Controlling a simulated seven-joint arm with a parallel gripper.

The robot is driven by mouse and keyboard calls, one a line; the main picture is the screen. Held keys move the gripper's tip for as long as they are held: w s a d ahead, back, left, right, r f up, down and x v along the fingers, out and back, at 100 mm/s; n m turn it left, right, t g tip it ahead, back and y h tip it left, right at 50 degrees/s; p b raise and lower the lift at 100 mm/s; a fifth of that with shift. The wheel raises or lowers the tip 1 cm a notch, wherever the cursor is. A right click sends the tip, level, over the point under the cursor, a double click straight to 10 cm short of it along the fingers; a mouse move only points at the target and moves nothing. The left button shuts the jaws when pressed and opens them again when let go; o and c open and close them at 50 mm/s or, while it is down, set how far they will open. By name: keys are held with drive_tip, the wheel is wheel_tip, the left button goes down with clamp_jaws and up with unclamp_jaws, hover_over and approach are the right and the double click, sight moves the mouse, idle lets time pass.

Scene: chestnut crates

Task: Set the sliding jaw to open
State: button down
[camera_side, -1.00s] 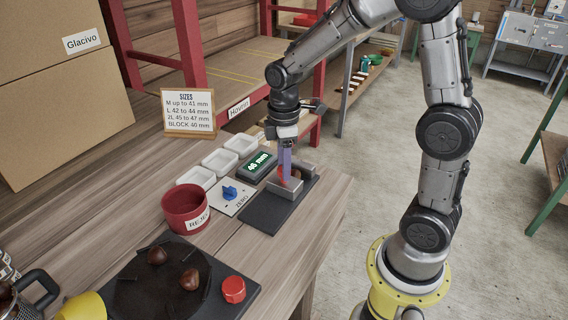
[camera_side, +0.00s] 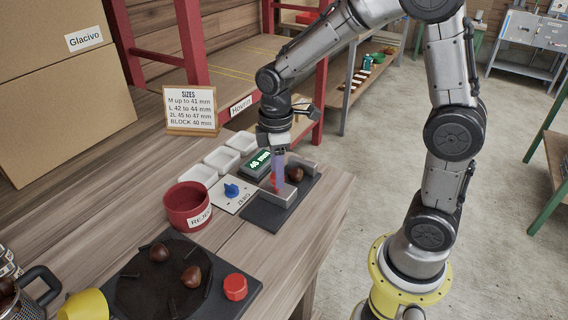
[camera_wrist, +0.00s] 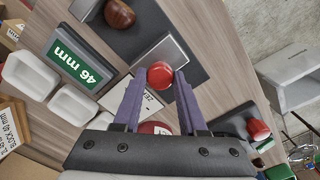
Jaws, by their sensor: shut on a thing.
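The sliding jaw (camera_side: 285,196) is a grey block on the dark gauge base (camera_side: 262,214), with a red knob (camera_wrist: 160,75) on it. My gripper (camera_side: 280,186) points down and is shut on the red knob; the knob is mostly hidden by the fingers in the side view. In the wrist view my fingertips (camera_wrist: 157,82) sit on both sides of the knob. A brown chestnut (camera_side: 296,174) lies on the base between the sliding jaw and the grey fixed jaw (camera_side: 305,164). A gap shows between the chestnut and the sliding jaw. The display (camera_wrist: 73,62) reads 46 mm.
A blue zero knob (camera_side: 231,191) and the red reject bowl (camera_side: 187,204) stand left of the gauge. White trays (camera_side: 222,159) lie behind. A dark turntable (camera_side: 150,284) with two chestnuts and a red button (camera_side: 235,287) is at the front left.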

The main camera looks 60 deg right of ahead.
drive_tip(key=shift+a, duration=0.3)
drive_tip(key=shift+c, duration=2.3)
unclamp_jaws()
drive_tip(key=shift+r, duration=0.1)
wheel_tip(320, 180, up, 14)
